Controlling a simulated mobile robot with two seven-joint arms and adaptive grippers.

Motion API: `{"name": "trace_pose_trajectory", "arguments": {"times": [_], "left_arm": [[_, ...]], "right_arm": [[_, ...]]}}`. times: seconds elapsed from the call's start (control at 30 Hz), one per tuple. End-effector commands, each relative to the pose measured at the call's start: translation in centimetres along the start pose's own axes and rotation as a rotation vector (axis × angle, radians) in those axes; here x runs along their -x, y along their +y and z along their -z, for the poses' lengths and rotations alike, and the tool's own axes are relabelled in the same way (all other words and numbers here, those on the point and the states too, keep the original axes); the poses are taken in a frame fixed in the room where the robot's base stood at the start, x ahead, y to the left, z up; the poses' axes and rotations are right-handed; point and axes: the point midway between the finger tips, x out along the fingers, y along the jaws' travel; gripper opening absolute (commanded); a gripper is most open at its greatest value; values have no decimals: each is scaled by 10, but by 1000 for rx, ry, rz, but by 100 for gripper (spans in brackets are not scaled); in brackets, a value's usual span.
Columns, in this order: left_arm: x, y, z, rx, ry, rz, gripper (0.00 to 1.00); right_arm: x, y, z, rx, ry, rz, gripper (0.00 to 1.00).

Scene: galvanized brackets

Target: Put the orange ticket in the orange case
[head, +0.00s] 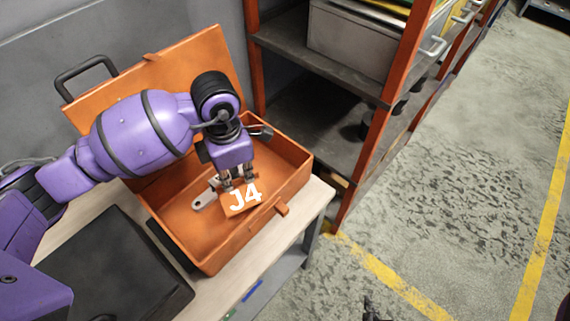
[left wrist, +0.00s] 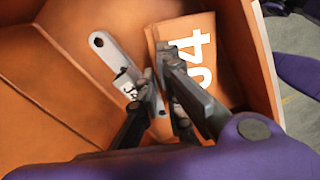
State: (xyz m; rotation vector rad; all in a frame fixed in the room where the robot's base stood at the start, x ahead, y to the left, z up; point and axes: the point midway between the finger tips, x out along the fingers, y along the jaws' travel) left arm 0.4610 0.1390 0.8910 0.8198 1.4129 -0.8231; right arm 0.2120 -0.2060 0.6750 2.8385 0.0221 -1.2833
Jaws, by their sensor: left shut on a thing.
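The orange case (head: 205,255) stands open on a bench, its lid (head: 185,65) tipped back. The orange ticket (head: 240,198), marked "J4" in white, is inside the case's walls at the front right; it also shows in the left wrist view (left wrist: 222,58). My left gripper (head: 237,183) reaches down into the case and is shut on the ticket's edge; its fingertips also show in the left wrist view (left wrist: 158,85). Whether the ticket touches the floor is unclear. A dark tip at the bottom edge, probably my right gripper (head: 371,309), is mostly cut off.
A grey metal bracket (head: 204,199) with a hole and small label lies in the case beside the ticket; it also shows in the left wrist view (left wrist: 108,52). A dark flat case (head: 115,270) lies left. An orange-posted shelf (head: 310,120) stands behind right.

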Motion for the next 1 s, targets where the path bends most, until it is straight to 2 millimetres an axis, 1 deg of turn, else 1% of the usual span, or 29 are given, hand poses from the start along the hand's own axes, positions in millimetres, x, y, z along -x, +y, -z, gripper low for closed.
{"name": "trace_pose_trajectory", "arguments": {"times": [0.03,0.17,0.27,0.4,0.5,0.73,0.87,0.9,1.0], "left_arm": [[-7,0,0,1,1,2,0],[-14,-1,0,1,1,3,0],[-23,-1,0,1,1,3,0],[-46,-1,1,2,2,5,0],[-56,0,0,1,1,2,0],[-56,0,0,0,0,0,0],[-60,0,0,0,1,1,0],[-60,0,0,0,0,1,8],[-60,0,0,0,0,0,21]], "right_arm": [[0,0,0,-2,1,-1,0],[0,-1,1,-5,2,-2,0],[0,-1,1,-6,3,-2,0],[-1,0,0,-5,2,-3,0],[-1,0,0,-5,2,-4,0],[-1,1,1,-4,3,-4,0],[-2,1,-2,-1,0,-4,0],[-2,2,-1,-1,1,-4,0],[-2,2,-1,0,2,-4,0]]}}
